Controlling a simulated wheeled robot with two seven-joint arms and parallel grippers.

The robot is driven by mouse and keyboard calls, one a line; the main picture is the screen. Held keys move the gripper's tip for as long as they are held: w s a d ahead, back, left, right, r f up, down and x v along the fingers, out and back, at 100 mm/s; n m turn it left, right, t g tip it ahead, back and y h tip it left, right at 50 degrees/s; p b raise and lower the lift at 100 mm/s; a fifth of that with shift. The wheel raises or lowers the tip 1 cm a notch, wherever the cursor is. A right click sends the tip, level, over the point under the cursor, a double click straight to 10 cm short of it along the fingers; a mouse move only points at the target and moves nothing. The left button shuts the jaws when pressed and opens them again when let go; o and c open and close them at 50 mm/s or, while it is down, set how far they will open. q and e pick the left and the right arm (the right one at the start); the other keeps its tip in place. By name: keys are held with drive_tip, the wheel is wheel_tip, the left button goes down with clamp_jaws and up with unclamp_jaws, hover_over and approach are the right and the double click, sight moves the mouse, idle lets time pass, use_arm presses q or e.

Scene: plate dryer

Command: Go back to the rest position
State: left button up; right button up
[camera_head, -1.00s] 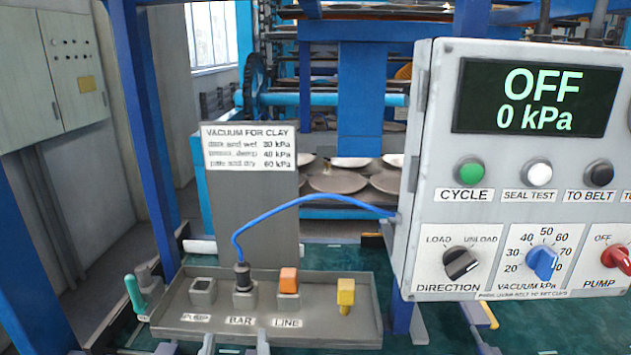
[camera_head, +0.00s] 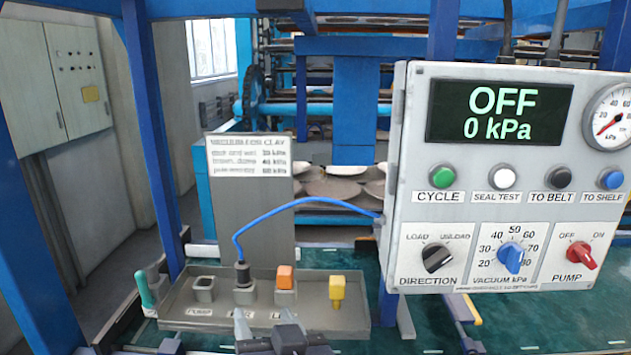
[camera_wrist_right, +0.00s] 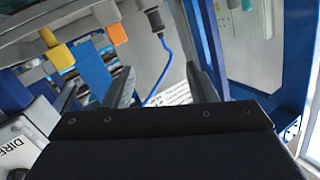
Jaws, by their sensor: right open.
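My right gripper (camera_head: 268,326) shows at the bottom edge of the head view, in front of the grey socket tray (camera_head: 200,318). In the right wrist view its two grey fingers stand apart with nothing between them, so the right gripper (camera_wrist_right: 162,84) is open and empty. The blue hose (camera_head: 300,203) runs from the control box to a dark plug (camera_head: 242,272) seated in the middle socket, marked BAR. The hose also shows beyond the fingers in the right wrist view (camera_wrist_right: 165,70). My left gripper is not in view.
The control box (camera_head: 400,270) at right reads OFF, 0 kPa. An orange cap (camera_head: 285,277) and a yellow one (camera_head: 337,290) are on the tray, and a green handle (camera_head: 145,289) stands at its left end. A sign plate (camera_head: 248,210) rises behind. Blue posts (camera_head: 152,140) flank the left.

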drive_tip(key=d+g+y+p, duration=0.2)
drive_tip(key=d+g, duration=0.1)
drive_tip(key=d, duration=0.8)
drive_tip(key=s+d+f+m+g+h+p, duration=0.1)
drive_tip(key=s+d+f+g+h, duration=0.1)
drive_tip(key=s+d+f, duration=0.3)
drive_tip(key=s+d+f+m+g+h+p, duration=0.1)
drive_tip(key=s+d+f+g, duration=0.3)
drive_tip(key=s+d, duration=0.5)
wheel_tip(320, 180, down, 2)
drive_tip(key=shift+s+d+f+m+g+h, duration=0.25)
drive_tip(key=shift+d+m+g+h, duration=0.25)
drive_tip(key=shift+d+h, duration=0.55)
